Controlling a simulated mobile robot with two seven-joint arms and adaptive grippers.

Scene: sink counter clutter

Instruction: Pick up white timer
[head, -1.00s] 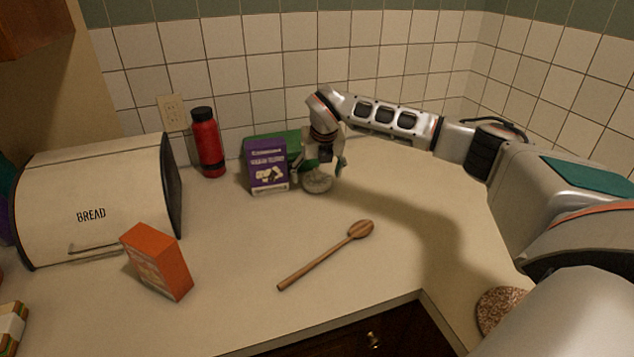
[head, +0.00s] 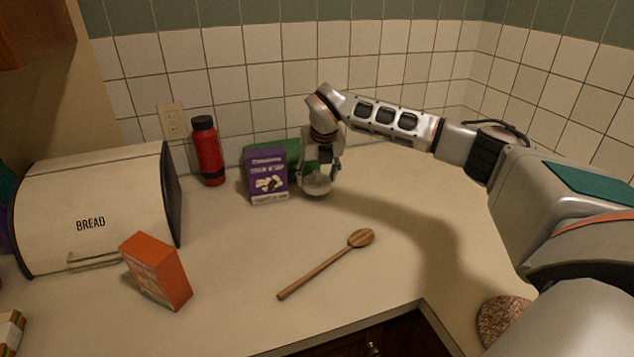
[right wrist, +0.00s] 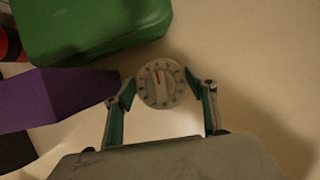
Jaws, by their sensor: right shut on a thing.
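The white timer (head: 317,185) is a small round dial with dark marks and a red pointer. In the right wrist view the timer (right wrist: 161,84) lies between the two fingertips. My right gripper (head: 320,172) is shut on it from above; the fingers (right wrist: 162,90) touch its left and right sides. The timer is at or just above the counter; I cannot tell whether it is lifted. My left gripper is not in view.
A purple box (head: 268,176) stands just left of the timer, with a green object (head: 262,149) behind it. A red bottle (head: 208,153), bread box (head: 95,212), orange box (head: 157,272) and wooden spoon (head: 325,265) are on the counter (head: 235,250). The right side is clear.

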